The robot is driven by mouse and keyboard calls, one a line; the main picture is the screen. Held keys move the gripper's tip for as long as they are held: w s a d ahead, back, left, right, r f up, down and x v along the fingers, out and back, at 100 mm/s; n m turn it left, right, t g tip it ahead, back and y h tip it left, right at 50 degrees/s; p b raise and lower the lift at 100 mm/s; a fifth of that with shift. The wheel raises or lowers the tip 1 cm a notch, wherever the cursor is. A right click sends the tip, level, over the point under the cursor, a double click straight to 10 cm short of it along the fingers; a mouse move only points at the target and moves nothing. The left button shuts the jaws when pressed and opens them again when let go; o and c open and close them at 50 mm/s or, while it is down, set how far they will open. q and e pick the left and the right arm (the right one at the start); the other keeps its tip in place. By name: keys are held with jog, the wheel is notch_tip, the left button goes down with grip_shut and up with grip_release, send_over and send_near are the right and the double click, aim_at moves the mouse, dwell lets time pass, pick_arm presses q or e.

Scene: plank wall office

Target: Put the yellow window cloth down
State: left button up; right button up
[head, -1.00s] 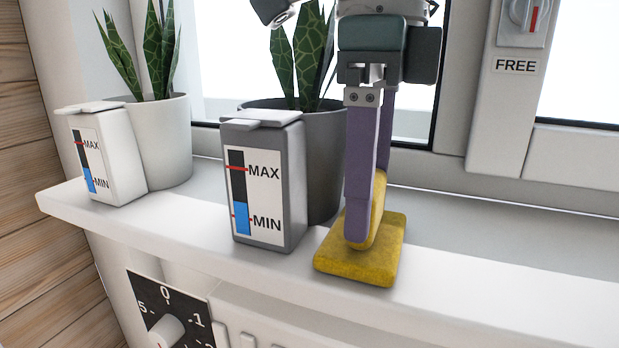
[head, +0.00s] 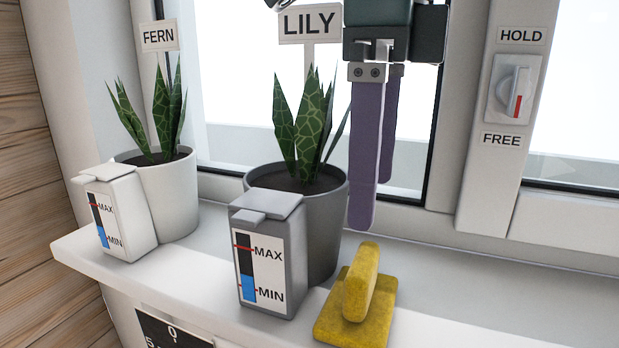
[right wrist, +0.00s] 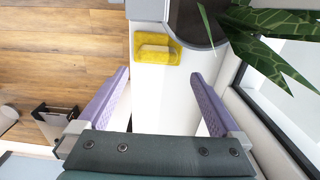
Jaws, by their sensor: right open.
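The yellow window cloth (head: 345,327) lies flat on the white window sill, with its raised yellow grip (head: 361,280) on top. It stands just right of the grey water container (head: 268,252). The cloth also shows in the right wrist view (right wrist: 171,47), beyond my fingertips. My right gripper (head: 372,205) is above the cloth, its purple fingers pointing down, apart from it and empty. In the right wrist view my right gripper (right wrist: 163,85) is open with a wide gap between its fingers. My left gripper is not in view.
A grey pot (head: 325,220) labelled LILY stands behind the grey container. A white pot (head: 175,205) labelled FERN and a white container (head: 122,218) stand at the left. The sill (head: 480,290) is clear to the right. A HOLD/FREE switch (head: 513,90) is on the window frame.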

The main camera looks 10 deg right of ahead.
aim_at(367, 258)
jog(key=shift+s+r, duration=0.15)
jog(key=shift+r, duration=0.3)
jog(key=shift+t+y, duration=0.5)
jog(key=shift+y, duration=0.2)
jog(key=f, duration=1.1)
jog(key=shift+a, duration=0.2)
jog(key=c, duration=1.2)
